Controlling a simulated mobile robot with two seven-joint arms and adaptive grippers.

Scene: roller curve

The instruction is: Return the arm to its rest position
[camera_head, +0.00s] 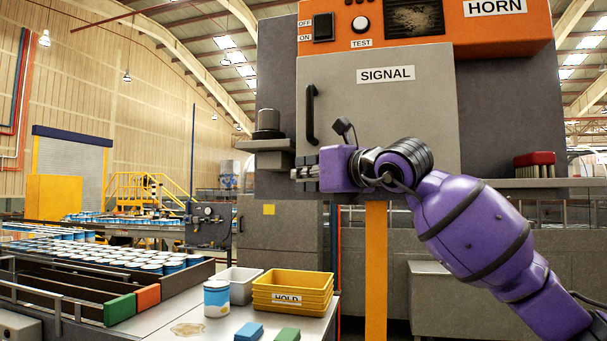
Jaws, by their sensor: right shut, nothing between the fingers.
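My right arm (475,230) is purple and comes in from the lower right. It reaches up and left in front of the grey machine cabinet (410,110). My right gripper (296,173) is at the arm's left end, pointing left, shut and empty. It is below the cabinet's black door handle (311,115) and just right of a small ledge. Whether it touches the cabinet cannot be told. My left gripper is not in view.
The cabinet has a SIGNAL label and an orange HORN panel (480,35). A yellow HOLD tray stack (293,283), a can (216,298) and blue and green blocks stand on the table below. A conveyor with many cans (110,262) runs at left. A brush (534,165) sits on the right shelf.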

